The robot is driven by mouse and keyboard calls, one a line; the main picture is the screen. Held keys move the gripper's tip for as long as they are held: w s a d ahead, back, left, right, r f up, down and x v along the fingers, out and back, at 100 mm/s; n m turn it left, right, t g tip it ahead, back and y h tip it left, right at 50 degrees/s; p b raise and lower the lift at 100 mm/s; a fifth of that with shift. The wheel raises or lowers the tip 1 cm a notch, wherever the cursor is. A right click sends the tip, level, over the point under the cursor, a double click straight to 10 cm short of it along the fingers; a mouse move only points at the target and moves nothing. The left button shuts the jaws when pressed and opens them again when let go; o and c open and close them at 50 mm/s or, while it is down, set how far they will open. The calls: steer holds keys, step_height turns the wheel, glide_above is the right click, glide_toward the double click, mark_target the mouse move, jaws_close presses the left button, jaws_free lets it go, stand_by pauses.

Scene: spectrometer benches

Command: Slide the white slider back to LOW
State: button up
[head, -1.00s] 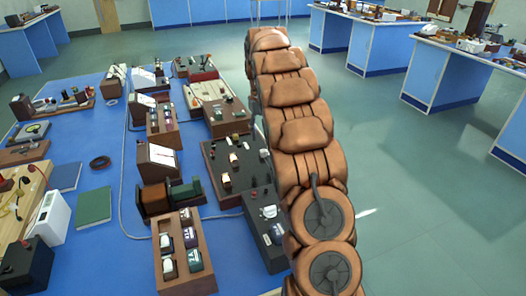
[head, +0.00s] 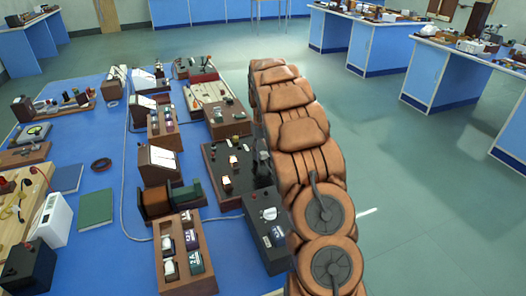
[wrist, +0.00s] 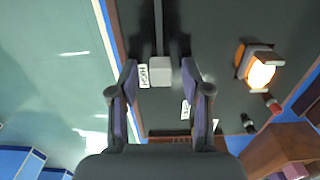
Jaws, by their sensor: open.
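The white slider (wrist: 160,71) shows in the wrist view as a pale block at the end of a straight grey bar or track on a dark board (wrist: 215,25). A small white label reading like HIGH (wrist: 144,77) is beside it. A second label (wrist: 185,110) is partly covered by a finger, and I cannot read it. My gripper (wrist: 161,88) is open, with its fingers apart on either side of the slider's near end. I cannot tell whether they touch it. In the head view my gripper is mostly hidden behind my arm, at the right side of the dark board (head: 215,160).
A glowing orange-and-white lamp (wrist: 259,67) and red and black terminals are on the board's right. A brown box (wrist: 280,150) is at lower right. A black instrument box (head: 264,228) stands in front of the board. Open floor (head: 420,190) lies to the right.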

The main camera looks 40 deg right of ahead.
jaws_close()
stand_by(0.5)
